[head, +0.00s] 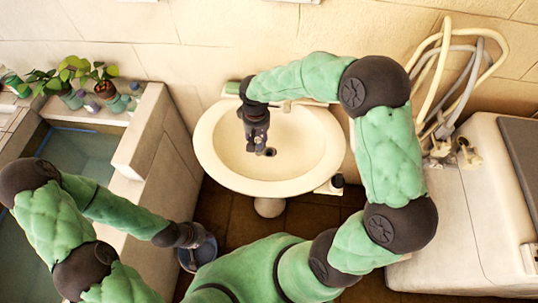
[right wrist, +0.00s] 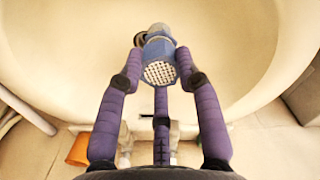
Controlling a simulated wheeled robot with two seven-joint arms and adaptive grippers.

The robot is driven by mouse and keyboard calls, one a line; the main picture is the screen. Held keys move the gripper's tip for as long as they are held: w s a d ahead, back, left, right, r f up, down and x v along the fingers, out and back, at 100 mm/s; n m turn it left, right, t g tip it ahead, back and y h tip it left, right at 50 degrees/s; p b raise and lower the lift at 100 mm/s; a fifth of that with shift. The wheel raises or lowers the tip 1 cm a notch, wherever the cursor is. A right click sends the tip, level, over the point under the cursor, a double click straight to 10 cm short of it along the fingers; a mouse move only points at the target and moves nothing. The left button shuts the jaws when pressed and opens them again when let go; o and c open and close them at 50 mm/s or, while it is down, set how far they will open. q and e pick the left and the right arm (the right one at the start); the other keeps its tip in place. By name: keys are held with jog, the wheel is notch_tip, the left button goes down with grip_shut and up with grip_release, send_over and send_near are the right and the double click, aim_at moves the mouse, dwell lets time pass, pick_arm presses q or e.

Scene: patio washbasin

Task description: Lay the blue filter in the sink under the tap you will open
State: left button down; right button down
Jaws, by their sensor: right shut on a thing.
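The pale round sink (head: 215,150) stands against the wall in the middle of the head view. My right gripper (head: 258,148) points down inside its bowl, close to the dark drain hole (head: 270,152). In the right wrist view my right gripper (right wrist: 155,78) is shut on the blue filter (right wrist: 158,50), a small blue piece with a pale mesh end. In the head view I cannot make out the filter. The sink's tap is mostly hidden behind my right forearm. My left gripper (head: 200,237) hangs low at the left of the sink; its fingers are unclear.
A blue-grey bucket (head: 198,254) is on the brown floor by my left gripper. A water-filled stone basin (head: 85,150) with potted plants (head: 105,80) on its ledge is left. Pale hoses (head: 450,75) and wall taps (head: 467,152) are right, behind a pale cabinet (head: 455,220).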

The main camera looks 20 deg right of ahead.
notch_tip(320, 180, down, 3)
jog(key=b, duration=0.4)
jog(key=shift+w+d+f, duration=0.1)
jog(key=shift+d+m+b, duration=0.2)
jog(key=shift+m+b, duration=0.4)
jog(key=s+d+r+m+p, duration=0.2)
jog(key=s+d+r+m, duration=0.3)
jog(key=m, duration=0.6)
jog(key=w+d+f+b, duration=0.4)
jog(key=w+d+f, duration=0.5)
jog(key=w+f, duration=0.2)
jog(key=shift+w+f, duration=0.35)
jog(key=shift+w, duration=0.2)
